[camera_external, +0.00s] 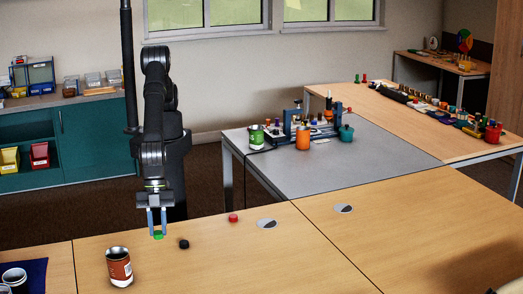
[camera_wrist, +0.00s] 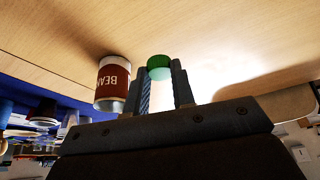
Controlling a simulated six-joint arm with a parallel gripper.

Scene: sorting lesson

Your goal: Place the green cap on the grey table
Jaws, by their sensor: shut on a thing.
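The green cap (camera_external: 158,235) is between the fingertips of my gripper (camera_external: 157,222), low over the wooden table. In the wrist view the green cap (camera_wrist: 159,62) shows at the tips of my gripper (camera_wrist: 160,75), which is shut on it. I cannot tell whether the cap touches the wood. The grey table (camera_external: 370,158) stands behind the wooden tables, right of my arm.
On the wooden table (camera_external: 205,270) are a black cap (camera_external: 184,244), a red cap (camera_external: 233,218) and a bean can (camera_external: 119,267). The grey table holds a green can (camera_external: 256,137), an orange can (camera_external: 302,144) and a teal pot (camera_external: 346,133) near its back; its front and right are clear.

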